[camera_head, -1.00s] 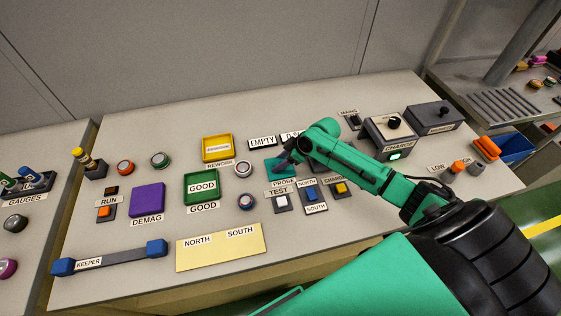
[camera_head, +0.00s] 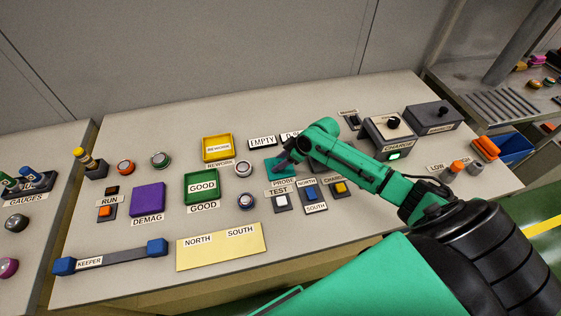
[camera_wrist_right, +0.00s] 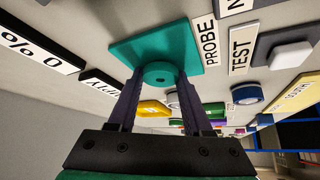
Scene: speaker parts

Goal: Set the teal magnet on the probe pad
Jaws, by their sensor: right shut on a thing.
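The teal magnet (camera_wrist_right: 160,74) is a small round disc with a hole in its middle, seen in the right wrist view. My right gripper (camera_wrist_right: 159,82) is shut on it, one finger at each side. The probe pad (camera_wrist_right: 150,45) is a flat teal square directly behind the magnet in that view; they look touching or very close, and I cannot tell if a gap remains. In the head view the probe pad (camera_head: 271,165) shows beside the PROBE label, partly covered by my right gripper (camera_head: 284,163). The magnet is hidden there. My left gripper is not in view.
A yellow REWORK tray (camera_head: 217,160) and a green GOOD tray (camera_head: 187,189) lie left of the pad. A round part (camera_head: 244,169) sits close by. Buttons by the TEST label (camera_head: 278,191) lie in front.

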